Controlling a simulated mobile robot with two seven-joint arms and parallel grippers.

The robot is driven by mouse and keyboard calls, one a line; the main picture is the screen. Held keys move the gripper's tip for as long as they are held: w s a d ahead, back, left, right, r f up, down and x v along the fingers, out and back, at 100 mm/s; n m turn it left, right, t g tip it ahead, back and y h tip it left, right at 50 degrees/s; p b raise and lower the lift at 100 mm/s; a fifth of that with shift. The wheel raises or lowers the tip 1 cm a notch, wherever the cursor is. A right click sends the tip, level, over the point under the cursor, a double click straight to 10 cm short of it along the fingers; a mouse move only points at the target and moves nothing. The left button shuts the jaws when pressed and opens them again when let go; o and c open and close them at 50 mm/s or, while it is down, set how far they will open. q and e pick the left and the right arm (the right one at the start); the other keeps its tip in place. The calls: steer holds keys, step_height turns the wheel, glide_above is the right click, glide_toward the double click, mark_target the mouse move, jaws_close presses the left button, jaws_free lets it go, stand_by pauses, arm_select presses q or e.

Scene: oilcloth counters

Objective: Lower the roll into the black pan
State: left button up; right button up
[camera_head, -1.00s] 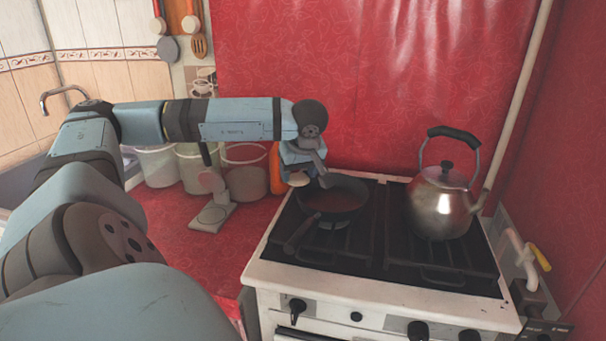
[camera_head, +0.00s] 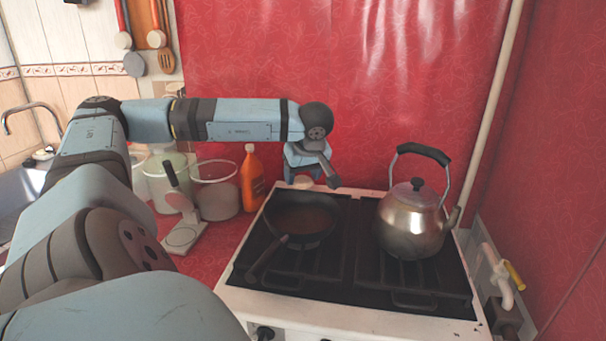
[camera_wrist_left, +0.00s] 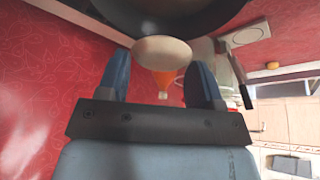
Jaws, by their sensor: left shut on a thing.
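The black pan (camera_head: 318,238) sits on the left rear part of the stove, its handle pointing toward the front left. My left gripper (camera_head: 306,172) is just behind the pan's far rim and is shut on the pale, rounded roll (camera_head: 303,182), mostly hidden in the head view. In the left wrist view the roll (camera_wrist_left: 161,53) sits between the two blue fingertips of my left gripper (camera_wrist_left: 161,72), with the pan's dark side (camera_wrist_left: 215,18) close beyond it. The roll appears outside the pan's rim; its exact height is unclear. My right gripper is out of view.
A steel kettle (camera_head: 410,222) stands on the stove (camera_head: 342,314) right of the pan. An orange bottle (camera_head: 252,180), clear containers (camera_head: 217,192) and a white stand (camera_head: 183,236) are to the left. A red wall covering (camera_head: 370,90) rises behind the stove.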

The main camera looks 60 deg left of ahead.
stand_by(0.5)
arm_select(q)
steer(key=b, duration=0.4)
glide_above(297, 222)
steer(key=d, duration=0.1)
steer(key=shift+w+d+f, duration=0.1)
steer(key=shift+w+f, duration=0.15)
steer(key=shift+f, duration=1.05)
steer(key=shift+w+d+f, duration=0.1)
steer(key=shift+w+f, duration=0.1)
steer(key=shift+f, duration=1.05)
steer(key=shift+s+a+f+b, duration=0.1)
steer(key=shift+s+f+b, duration=0.15)
steer(key=shift+f, duration=0.2)
steer(key=shift+s+a+f+b, duration=0.1)
steer(key=shift+s+f+b, duration=0.15)
steer(key=shift+f, duration=0.2)
steer(key=shift+f+b, duration=0.3)
steer(key=shift+f, duration=0.15)
steer(key=shift+s+f+b, duration=0.1)
steer(key=shift+f+b, duration=1.05)
steer(key=shift+f, duration=0.5)
steer(key=shift+f+b, duration=0.45)
steer(key=shift+f, duration=0.2)
steer(key=o, duration=1)
